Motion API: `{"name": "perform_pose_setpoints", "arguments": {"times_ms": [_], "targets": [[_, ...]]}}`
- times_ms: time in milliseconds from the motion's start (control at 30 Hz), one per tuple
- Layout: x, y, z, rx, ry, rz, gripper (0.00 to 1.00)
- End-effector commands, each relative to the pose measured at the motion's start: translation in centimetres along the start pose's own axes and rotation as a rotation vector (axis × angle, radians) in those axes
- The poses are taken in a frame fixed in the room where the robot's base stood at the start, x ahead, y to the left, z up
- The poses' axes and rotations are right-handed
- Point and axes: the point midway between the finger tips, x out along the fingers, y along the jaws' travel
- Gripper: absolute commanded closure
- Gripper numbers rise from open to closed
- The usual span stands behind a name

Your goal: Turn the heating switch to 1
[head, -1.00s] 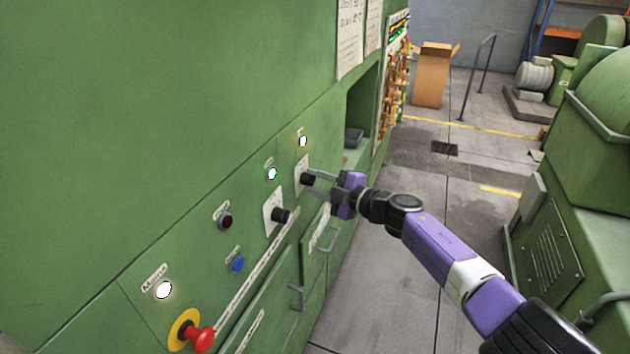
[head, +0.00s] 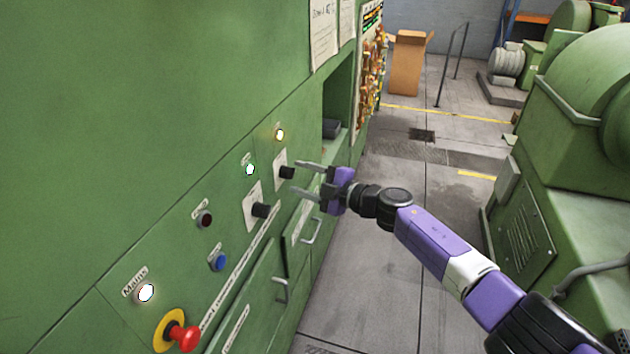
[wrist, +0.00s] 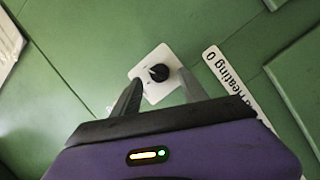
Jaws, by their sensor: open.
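A black rotary knob on a white plate (head: 280,165) sits on the green panel, the farther of two such knobs. In the wrist view a black knob (wrist: 159,73) appears between my fingertips, next to a white label strip (wrist: 228,78) reading partly "Heating 0". The knob's exact setting is too small to read. The nearer black knob (head: 261,210) has its own white plate. My gripper (head: 296,177) is open, its fingers spread and pointing at the panel. The fingertips are close to the farther knob, with no clear contact.
A lit white lamp (head: 146,292), a red emergency button (head: 184,337), a blue button (head: 218,260) and a dark red button (head: 205,219) share the panel. Drawer handles (head: 309,232) stick out below. Another green machine (head: 570,190) stands to the right, with clear floor between.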

Motion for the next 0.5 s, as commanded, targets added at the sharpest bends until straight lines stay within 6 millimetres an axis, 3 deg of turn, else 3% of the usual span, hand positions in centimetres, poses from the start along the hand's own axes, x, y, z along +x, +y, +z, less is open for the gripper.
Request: {"name": "perform_pose_setpoints", "arguments": {"times_ms": [200,500], "targets": [[-3.0,0.0,0.1,0.0,-0.001,0.001,0.49],[-5.0,-0.1,0.0,0.001,0.0,-0.001,0.49]]}}
